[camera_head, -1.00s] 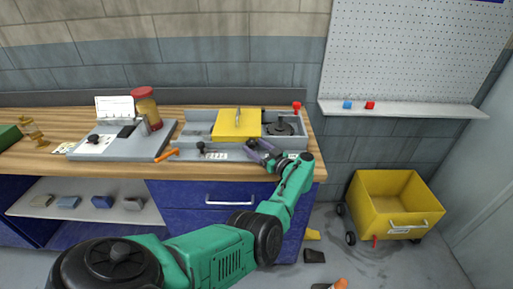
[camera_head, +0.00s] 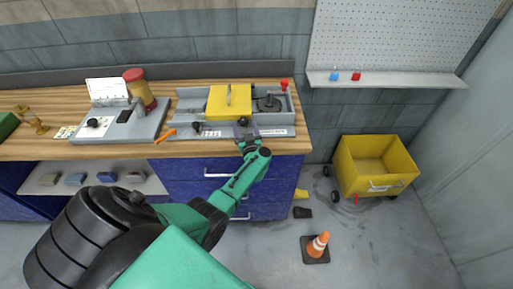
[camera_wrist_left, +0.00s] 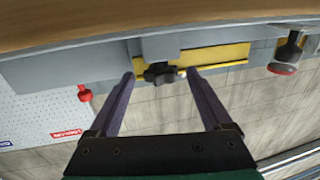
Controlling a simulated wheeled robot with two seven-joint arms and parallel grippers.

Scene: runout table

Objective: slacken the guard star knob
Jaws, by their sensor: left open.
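The yellow guard (camera_head: 229,102) lies over the grey machine (camera_head: 188,105) on the wooden bench. A black star knob (camera_head: 242,121) sits at the guard's front edge, partly hidden by my gripper in the head view. In the left wrist view the star knob (camera_wrist_left: 160,75) shows dark and lobed against the grey and yellow body. My left gripper (camera_head: 246,130) is open, with its purple fingers pointing at the machine. In the wrist view the knob lies between the fingertips (camera_wrist_left: 161,77), with a gap on both sides. My right gripper is in neither view.
A second black knob (camera_head: 196,126) and an orange tool (camera_head: 165,136) are left of the gripper. A red-topped lever (camera_head: 284,86) stands at the machine's right end.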

